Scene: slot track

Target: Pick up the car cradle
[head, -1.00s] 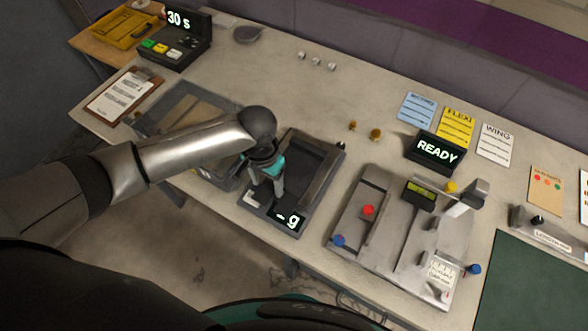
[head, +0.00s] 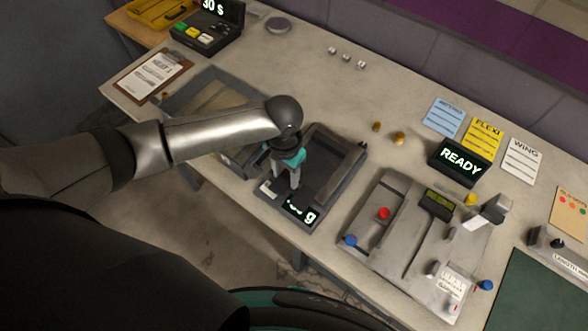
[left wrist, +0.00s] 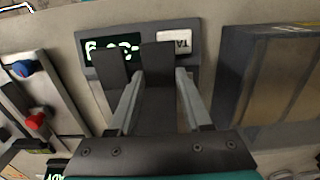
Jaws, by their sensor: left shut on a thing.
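The car cradle (head: 347,165) is a dark grey channel with two long side walls. It is at the scale (head: 300,211), a dark unit with a lit display at its front. My left gripper (head: 283,187) points down there, shut on the cradle's left wall. In the left wrist view that wall (left wrist: 157,85) stands between the two grey fingers, and it partly hides the scale display (left wrist: 100,52). I cannot tell whether the cradle is clear of the scale. My right gripper is not in view.
A grey open bin (head: 190,92) is left of the scale. A metal test rig (head: 420,245) with coloured knobs stands to the right. A READY sign (head: 460,160) and small brass pieces (head: 398,138) are behind. The bench behind the scale is mostly clear.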

